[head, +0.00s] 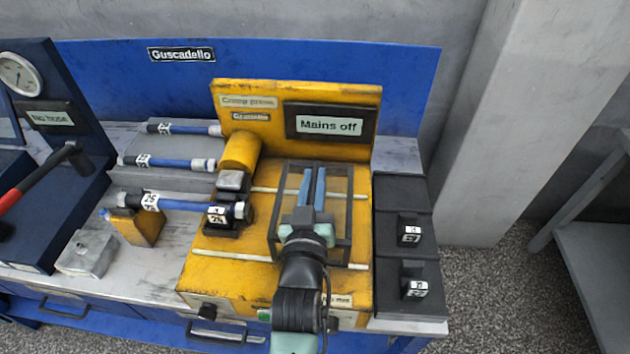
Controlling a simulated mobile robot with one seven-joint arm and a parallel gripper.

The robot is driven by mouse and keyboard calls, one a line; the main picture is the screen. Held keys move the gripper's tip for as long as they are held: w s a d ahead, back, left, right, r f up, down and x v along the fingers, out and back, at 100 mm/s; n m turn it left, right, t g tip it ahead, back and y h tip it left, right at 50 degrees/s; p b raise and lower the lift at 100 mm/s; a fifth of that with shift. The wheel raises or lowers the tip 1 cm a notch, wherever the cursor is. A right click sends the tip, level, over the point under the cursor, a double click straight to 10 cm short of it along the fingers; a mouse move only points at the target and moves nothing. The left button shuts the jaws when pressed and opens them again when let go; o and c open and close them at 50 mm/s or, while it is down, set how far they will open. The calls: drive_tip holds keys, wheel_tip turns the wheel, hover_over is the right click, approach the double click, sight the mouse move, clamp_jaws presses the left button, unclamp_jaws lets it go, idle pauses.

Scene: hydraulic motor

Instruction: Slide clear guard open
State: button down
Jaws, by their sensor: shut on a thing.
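The clear guard (343,213) is a see-through box with a dark frame. It sits on the two pale rails at the right part of the yellow crimp press (221,268). My gripper (312,176) reaches over the guard from the front, with its two blue fingers pointing to the back. The fingers are close together and shut on the guard; the exact place of contact is hard to make out. My wrist hides the guard's front middle. Left of the guard, the press's dark die (228,218) is uncovered, with a blue hose with white tags lying at it.
A "Mains off" display (327,124) stands on the yellow back panel. Black boxes (404,238) with tagged knobs are close on the right. Blue hoses (178,163) lie on grey blocks at left. A hammer (60,165) and a metal block (86,252) are farther left.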

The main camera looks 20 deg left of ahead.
drive_tip(key=shift+a, duration=0.1)
drive_tip(key=c, duration=0.9)
unclamp_jaws()
drive_tip(key=shift+s, duration=0.15)
drive_tip(key=b+v, duration=0.1)
drive_tip(key=v, duration=1.1)
drive_tip(key=shift+s+r, duration=0.1)
drive_tip(key=shift+s, duration=0.3)
